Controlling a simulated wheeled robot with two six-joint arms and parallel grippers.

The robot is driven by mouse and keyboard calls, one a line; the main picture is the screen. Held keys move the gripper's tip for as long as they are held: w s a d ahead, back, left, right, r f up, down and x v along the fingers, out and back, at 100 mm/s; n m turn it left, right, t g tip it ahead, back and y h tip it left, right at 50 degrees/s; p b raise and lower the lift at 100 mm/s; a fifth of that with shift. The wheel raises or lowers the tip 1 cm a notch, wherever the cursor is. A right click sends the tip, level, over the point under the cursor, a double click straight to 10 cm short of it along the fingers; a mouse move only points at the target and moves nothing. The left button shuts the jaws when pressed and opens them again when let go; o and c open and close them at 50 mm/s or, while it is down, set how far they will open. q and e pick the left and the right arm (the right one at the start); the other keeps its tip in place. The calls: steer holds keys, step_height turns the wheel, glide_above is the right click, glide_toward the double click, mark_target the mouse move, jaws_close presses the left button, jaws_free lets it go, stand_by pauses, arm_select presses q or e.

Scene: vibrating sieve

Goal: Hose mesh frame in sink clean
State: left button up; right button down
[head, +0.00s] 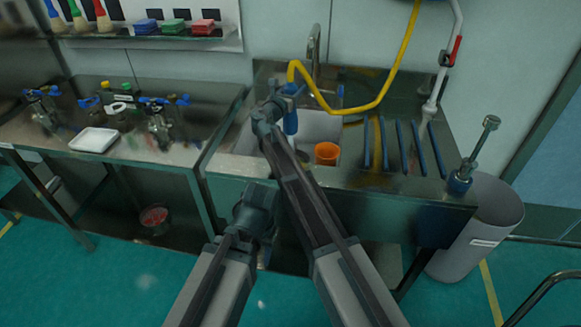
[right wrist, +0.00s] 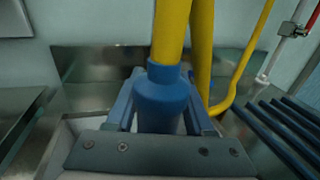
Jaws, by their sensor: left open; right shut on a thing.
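My right gripper (head: 284,101) is over the sink (head: 318,124). It is shut on the blue nozzle (head: 291,121) of the yellow hose (head: 384,82). In the right wrist view the nozzle (right wrist: 160,100) sits between the blue fingers, with the yellow hose (right wrist: 172,30) rising from its top. My left gripper (head: 257,203) is low in front of the counter, open, with its fingers hard to make out. I cannot make out a mesh frame in the sink; my right arm and gripper cover part of the basin. No water is visible.
An orange cup (head: 326,153) is at the sink's front right. Blue bars (head: 400,146) lie on the drainboard. A steel table (head: 60,150) at left holds blue clamp-like devices and a white tray (head: 93,140). A grey bin (head: 480,225) stands right of the counter.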

steer(key=shift+d, duration=0.1)
stand_by(0.4)
steer(key=w+d, duration=0.1)
steer(key=d, duration=0.1)
steer(key=w+d, duration=0.1)
steer(key=shift+w+d, duration=0.15)
steer(key=shift+d, duration=0.2)
steer(key=shift+a, duration=0.1)
stand_by(0.9)
steer(key=w+a, duration=0.1)
steer(key=a, duration=0.5)
steer(key=shift+w, duration=0.3)
steer(key=shift+s, duration=0.1)
stand_by(0.9)
